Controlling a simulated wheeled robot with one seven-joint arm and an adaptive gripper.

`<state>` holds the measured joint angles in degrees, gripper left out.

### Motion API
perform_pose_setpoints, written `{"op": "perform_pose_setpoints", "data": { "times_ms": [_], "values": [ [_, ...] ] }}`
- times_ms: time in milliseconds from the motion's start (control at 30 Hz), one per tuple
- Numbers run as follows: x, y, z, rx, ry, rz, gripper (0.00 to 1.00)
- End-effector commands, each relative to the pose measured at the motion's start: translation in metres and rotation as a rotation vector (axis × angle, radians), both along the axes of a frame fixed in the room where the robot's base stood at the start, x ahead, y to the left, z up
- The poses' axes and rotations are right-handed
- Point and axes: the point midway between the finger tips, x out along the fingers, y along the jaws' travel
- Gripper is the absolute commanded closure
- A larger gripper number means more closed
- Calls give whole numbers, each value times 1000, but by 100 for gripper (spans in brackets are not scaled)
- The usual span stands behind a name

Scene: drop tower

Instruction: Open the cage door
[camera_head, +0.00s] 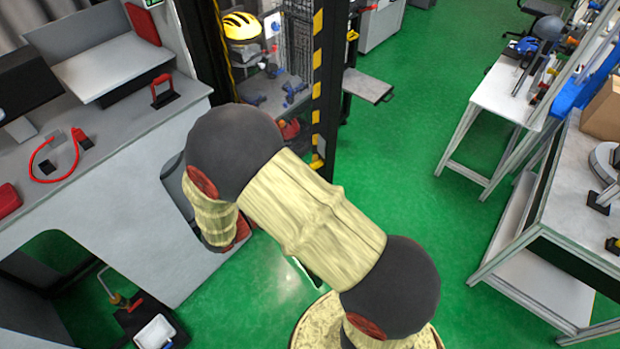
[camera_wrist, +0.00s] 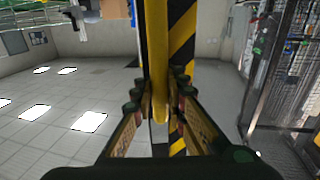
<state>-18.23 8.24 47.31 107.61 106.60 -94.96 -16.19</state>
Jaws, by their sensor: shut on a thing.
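In the wrist view my gripper (camera_wrist: 158,98) is shut on an upright yellow bar, the handle (camera_wrist: 161,50), with a finger on each side. A yellow-and-black striped post (camera_wrist: 182,50) stands right behind the handle. A wire mesh panel of the cage (camera_wrist: 288,85) is at the right. In the head view the cage's striped post (camera_head: 318,80) and mesh (camera_head: 299,38) are at top centre. My arm covers the middle of that view and hides my gripper and the handle. How far the door stands open I cannot tell.
A yellow helmet (camera_head: 241,26) is inside the tower. A grey counter (camera_head: 110,150) lies close on the left, a white table (camera_head: 505,92) and a workbench (camera_head: 570,190) on the right. Green floor (camera_head: 405,150) is clear between. A small shelf (camera_head: 368,86) juts out beyond the post.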

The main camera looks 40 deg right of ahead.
Motion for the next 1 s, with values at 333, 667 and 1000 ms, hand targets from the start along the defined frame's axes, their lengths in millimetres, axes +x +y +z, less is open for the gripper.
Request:
{"op": "perform_pose_setpoints", "data": {
  "times_ms": [333,667,1000],
  "values": [
    [-1,0,0,0,2,-2,77],
    [0,0,0,0,1,-1,68],
    [0,25,-1,0,1,4,68]
  ]
}}
